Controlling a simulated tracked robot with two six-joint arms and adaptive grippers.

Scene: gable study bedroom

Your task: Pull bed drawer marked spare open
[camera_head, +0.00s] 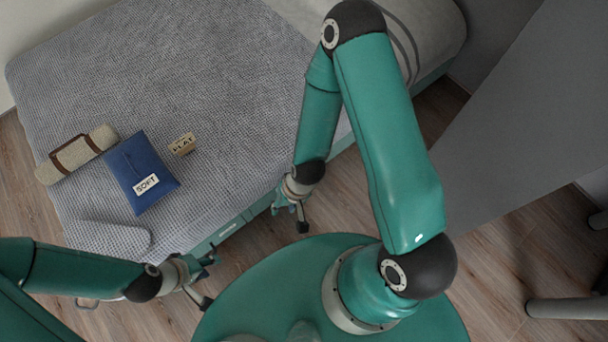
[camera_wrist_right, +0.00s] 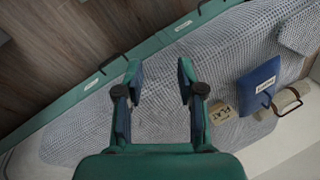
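The bed (camera_head: 215,80) has a teal side with drawer fronts (camera_head: 225,232) facing me in the head view. The right wrist view shows this teal side (camera_wrist_right: 130,62) with two small pale labels, one at the middle (camera_wrist_right: 91,83) and one further along (camera_wrist_right: 183,26). Their writing is too small to read, so I cannot tell which is spare. No drawer looks pulled out. My right gripper (camera_head: 290,214) is beside the bed's edge, open and empty; its spread fingers show in the wrist view (camera_wrist_right: 159,82). My left gripper (camera_head: 207,279) is open and empty near the bed's side, further left.
On the blanket lie a blue pouch marked SOFT (camera_head: 139,168), a small block marked FLAT (camera_head: 183,144) and a beige roll with brown straps (camera_head: 77,154). A grey panel (camera_head: 490,110) stands at the right. Wooden floor (camera_head: 345,205) shows beside the bed.

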